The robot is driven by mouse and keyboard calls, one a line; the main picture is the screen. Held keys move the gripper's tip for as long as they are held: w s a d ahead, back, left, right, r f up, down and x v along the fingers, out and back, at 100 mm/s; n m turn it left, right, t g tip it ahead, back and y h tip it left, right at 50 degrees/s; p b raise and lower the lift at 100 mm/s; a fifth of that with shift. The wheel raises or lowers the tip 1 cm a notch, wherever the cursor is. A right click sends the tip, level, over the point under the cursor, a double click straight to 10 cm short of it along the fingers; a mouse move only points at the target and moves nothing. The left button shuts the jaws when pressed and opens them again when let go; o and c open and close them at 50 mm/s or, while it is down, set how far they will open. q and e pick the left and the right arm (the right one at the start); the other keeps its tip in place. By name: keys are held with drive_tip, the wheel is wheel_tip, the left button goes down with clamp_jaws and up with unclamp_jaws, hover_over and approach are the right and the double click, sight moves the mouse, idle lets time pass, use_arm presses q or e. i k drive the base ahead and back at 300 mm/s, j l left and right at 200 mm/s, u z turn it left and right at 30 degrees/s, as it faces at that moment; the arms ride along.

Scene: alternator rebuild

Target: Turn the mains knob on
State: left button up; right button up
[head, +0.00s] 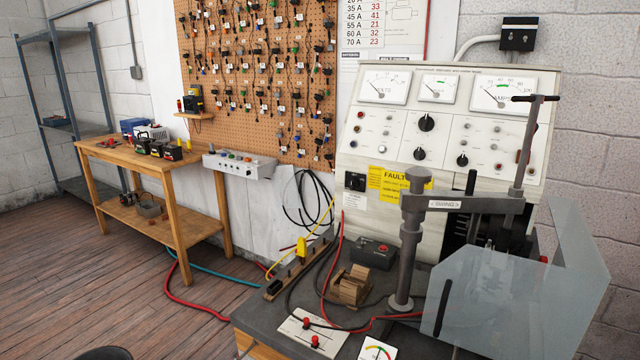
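The test bench panel (372,152) stands against the wall at right of centre. A black rotary switch (355,181) is on its lower left, beside yellow labels; it looks like the mains knob, but its marking is too small to read. Other black knobs are higher on the panel: a large one (426,122) under the middle meter, one (420,154) below it, and one (462,160) to the right. The needles of the outer meters rest toward the left. Neither of my grippers is in view.
A grey swing arm post (407,250) and a clear guard (490,300) stand before the panel's right part. The bench top holds a wooden block (350,287), a dark box (373,253) and cables. A wooden table (150,160) stands left; open floor (90,260) lies in front.

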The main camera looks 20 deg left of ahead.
sight(353, 184)
drive_tip(key=i+j+z, duration=0.1)
drive_tip(key=j, duration=0.95)
drive_tip(key=i+j+z, duration=0.15)
drive_tip(key=j, duration=0.9)
drive_tip(key=i+j+z, duration=0.1)
drive_tip(key=j, duration=0.95)
